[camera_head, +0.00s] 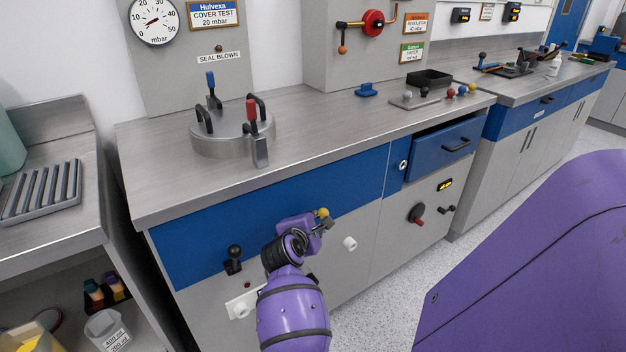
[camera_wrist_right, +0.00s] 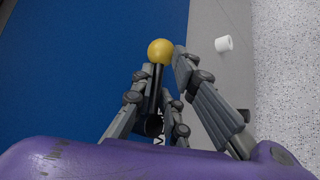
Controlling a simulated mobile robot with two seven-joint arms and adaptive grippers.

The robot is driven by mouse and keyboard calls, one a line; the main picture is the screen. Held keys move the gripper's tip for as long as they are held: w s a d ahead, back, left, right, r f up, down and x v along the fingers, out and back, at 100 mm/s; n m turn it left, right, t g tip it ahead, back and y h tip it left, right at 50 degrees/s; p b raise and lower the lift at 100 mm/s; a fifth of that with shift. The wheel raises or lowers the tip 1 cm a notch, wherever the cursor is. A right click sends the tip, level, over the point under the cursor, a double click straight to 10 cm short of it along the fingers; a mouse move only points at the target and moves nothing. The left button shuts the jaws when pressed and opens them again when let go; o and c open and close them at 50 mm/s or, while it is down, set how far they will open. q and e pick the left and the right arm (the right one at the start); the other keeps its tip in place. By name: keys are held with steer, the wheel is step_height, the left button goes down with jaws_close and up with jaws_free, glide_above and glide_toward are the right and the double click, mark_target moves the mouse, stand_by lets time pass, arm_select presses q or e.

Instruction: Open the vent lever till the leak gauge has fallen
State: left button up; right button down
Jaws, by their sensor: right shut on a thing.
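My right gripper (camera_head: 321,222) is in front of the blue cabinet panel, at a lever with a yellow ball knob (camera_head: 323,212). In the right wrist view the gripper (camera_wrist_right: 161,68) has its fingers on both sides of the lever's dark stem, just below the yellow ball (camera_wrist_right: 160,51). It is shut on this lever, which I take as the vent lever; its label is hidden. The round white gauge (camera_head: 154,22), marked mbar, hangs on the grey panel at upper left. My left gripper is out of view.
A lidded round vessel (camera_head: 232,134) with red and blue handles stands on the steel counter (camera_head: 315,115). A black-knobbed lever (camera_head: 233,259) sits left of my gripper and a white knob (camera_head: 350,243) right of it. A drawer (camera_head: 446,148) stands slightly open.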

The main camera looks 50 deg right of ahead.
steer(key=shift+d+r, duration=0.35)
steer(key=shift+r, duration=0.1)
steer(key=c, duration=1.9)
jaws_free()
steer(key=shift+o, duration=0.5)
steer(key=shift+d+f, duration=0.1)
steer(key=shift+f, duration=0.25)
steer(key=shift+s+a+r, duration=0.1)
steer(key=shift+a, duration=0.25)
steer(key=v, duration=0.6)
steer(key=shift+s+a+r, duration=0.15)
steer(key=shift+s+a, duration=0.1)
steer(key=shift+a, duration=0.05)
